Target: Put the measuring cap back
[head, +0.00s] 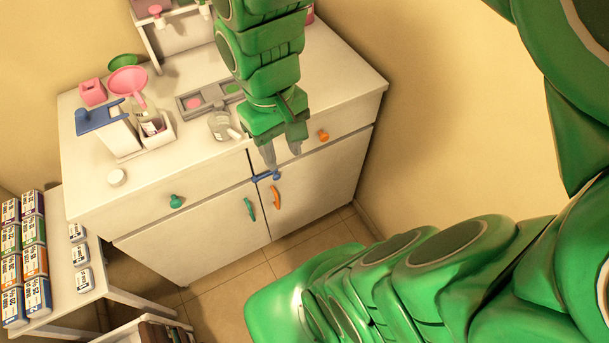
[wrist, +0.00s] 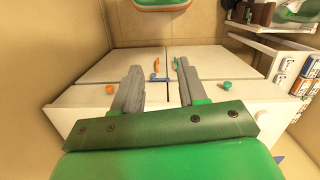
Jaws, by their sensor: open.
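A grey tray (head: 190,103) lies behind the bottle. A blue latch (head: 267,176) is on the cabinet front. The front middle counter is clear.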

